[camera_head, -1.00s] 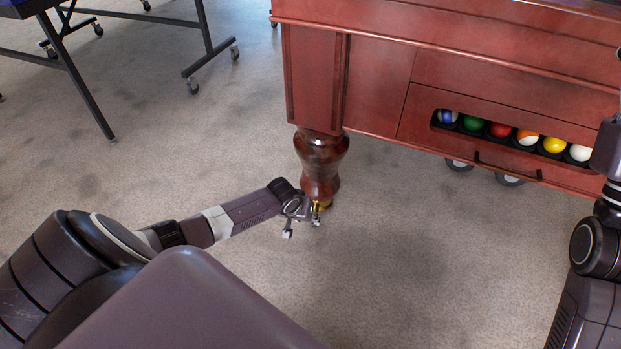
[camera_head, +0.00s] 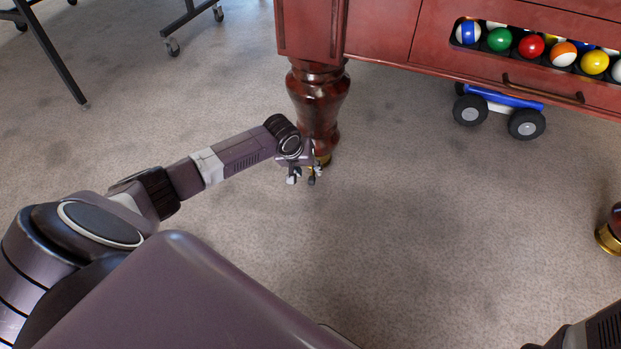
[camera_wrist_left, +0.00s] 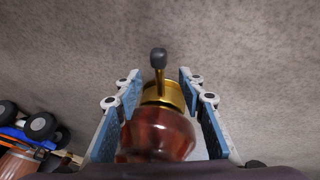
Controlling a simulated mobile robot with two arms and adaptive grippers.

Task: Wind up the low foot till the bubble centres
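The pool table's near leg (camera_head: 317,100), dark red turned wood, ends in a brass foot (camera_head: 321,160) on the carpet. In the left wrist view the brass foot (camera_wrist_left: 163,97) has a short lever with a dark knob (camera_wrist_left: 158,57) sticking out. My left gripper (camera_head: 303,178) is low beside the foot. In the left wrist view its pads (camera_wrist_left: 160,92) stand open on both sides of the foot, with gaps showing, so it is not gripping. My right gripper is out of view; only part of that arm shows at the lower right. No bubble level is visible.
The red table body (camera_head: 385,28) overhangs the leg, with a rack of coloured balls (camera_head: 531,46). A blue wheeled cart (camera_head: 505,99) is underneath. Another brass foot (camera_head: 606,240) shows at the right edge. A black wheeled frame (camera_head: 190,20) stands behind. Carpet in front is clear.

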